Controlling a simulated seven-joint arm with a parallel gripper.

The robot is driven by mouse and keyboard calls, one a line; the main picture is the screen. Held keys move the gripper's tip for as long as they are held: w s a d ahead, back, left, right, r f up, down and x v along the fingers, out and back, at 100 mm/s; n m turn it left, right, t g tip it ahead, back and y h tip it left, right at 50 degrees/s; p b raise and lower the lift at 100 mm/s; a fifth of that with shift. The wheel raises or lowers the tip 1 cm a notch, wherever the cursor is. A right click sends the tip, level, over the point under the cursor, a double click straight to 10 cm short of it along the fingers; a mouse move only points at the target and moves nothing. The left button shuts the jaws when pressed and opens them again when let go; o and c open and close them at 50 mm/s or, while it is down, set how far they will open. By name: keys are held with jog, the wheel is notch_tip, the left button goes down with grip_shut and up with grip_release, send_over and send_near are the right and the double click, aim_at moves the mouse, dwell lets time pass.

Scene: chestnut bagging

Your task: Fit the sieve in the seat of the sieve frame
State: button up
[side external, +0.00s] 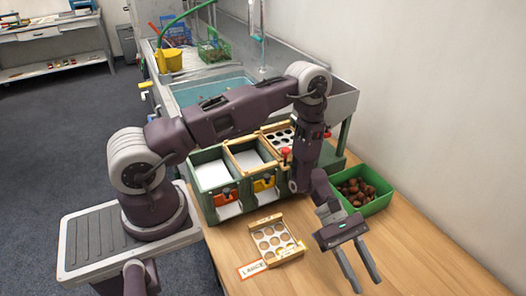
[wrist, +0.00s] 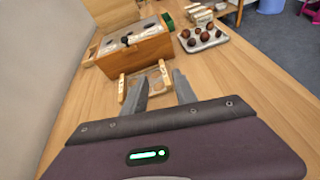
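A white plate with several round holes and wooden edges (side external: 272,238), which looks like the sieve, lies flat on the table beside a LARGE label (side external: 251,269). A wooden frame (side external: 232,163) tops the middle bay of the green sorting unit; its opening shows a plain white surface. Which part is the sieve frame's seat I cannot tell for sure. My gripper (side external: 367,283) is right of the holed plate, apart from it, above the table. Its fingers are apart with nothing between them. In the wrist view my gripper (wrist: 162,88) points towards a small wooden-railed piece (wrist: 123,88) on the table.
A green bin (side external: 376,203) of chestnuts stands by the wall. Another holed plate (side external: 281,138) sits over the unit's far bay. The wrist view shows a wooden box (wrist: 150,50) and a tray (wrist: 218,41) of brown balls.

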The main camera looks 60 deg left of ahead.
notch_tip(320, 180, up, 14)
jog(key=s+m+g+y, duration=0.1)
jog(key=m+g+y, duration=0.1)
jog(key=m, duration=0.4)
jog(key=s+a+r+m+t+y, duration=0.3)
jog(key=s+a+r+m+y, duration=0.3)
jog(key=s+r, duration=0.7)
jog(key=a+r+m, duration=0.2)
jog(key=a, duration=0.2)
jog(key=shift+a+y, duration=0.2)
jog(key=shift+y, duration=0.2)
jog(key=shift+o, duration=0.5)
jog(key=s+a+r+m+t+y, duration=0.2)
jog(key=s+a+t+y, duration=0.2)
jog(key=a, duration=0.5)
jog(key=s+t, duration=0.1)
jog(key=s, duration=0.1)
jog(key=shift+s+a+r+y, duration=0.15)
jog(key=shift+s+r+y, duration=0.15)
jog(key=shift+r, duration=0.05)
